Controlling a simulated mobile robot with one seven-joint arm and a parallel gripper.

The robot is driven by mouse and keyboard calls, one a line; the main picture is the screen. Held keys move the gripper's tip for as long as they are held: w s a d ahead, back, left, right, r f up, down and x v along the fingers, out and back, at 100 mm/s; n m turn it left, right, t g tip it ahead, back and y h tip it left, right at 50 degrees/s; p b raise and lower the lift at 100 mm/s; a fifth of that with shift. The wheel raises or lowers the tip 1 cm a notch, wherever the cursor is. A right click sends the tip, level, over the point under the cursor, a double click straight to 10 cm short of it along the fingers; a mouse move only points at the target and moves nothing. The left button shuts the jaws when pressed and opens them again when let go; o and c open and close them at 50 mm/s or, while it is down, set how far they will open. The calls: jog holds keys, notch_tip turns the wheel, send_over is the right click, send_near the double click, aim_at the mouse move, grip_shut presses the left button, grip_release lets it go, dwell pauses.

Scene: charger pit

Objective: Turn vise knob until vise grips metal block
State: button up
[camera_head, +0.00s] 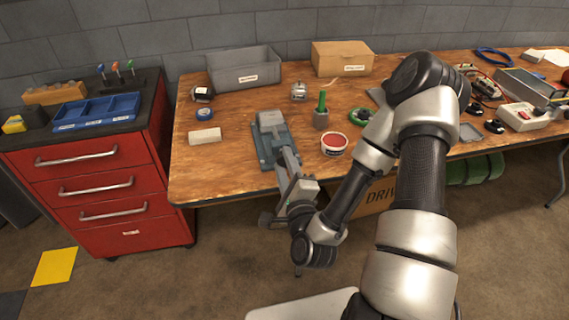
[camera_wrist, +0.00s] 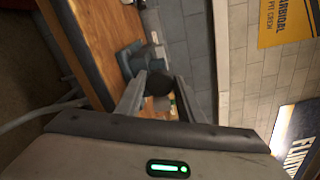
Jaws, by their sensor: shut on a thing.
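The blue-grey vise (camera_head: 265,152) stands at the table's front edge in the head view, left of the middle. It also shows beyond my fingers in the wrist view (camera_wrist: 130,57). A light grey block-like shape (camera_head: 270,118) is at its top; I cannot tell whether this is the metal block or whether the jaws touch it. My gripper (camera_head: 287,167) reaches the vise from the front edge. In the wrist view its fingers are shut on the dark round vise knob (camera_wrist: 158,84), one on each side. The knob is hidden in the head view.
A pale block (camera_head: 205,136) lies left of the vise. A red-topped tub (camera_head: 334,145) and a green-handled item (camera_head: 322,112) stand close on the right. A grey bin (camera_head: 243,70) and a cardboard box (camera_head: 342,60) are behind. A red drawer cabinet (camera_head: 95,190) stands left.

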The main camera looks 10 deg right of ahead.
jog(key=shift+w+r+m, duration=0.1)
jog(key=shift+r+m, duration=0.05)
jog(key=shift+m, duration=0.55)
jog(key=o, duration=1)
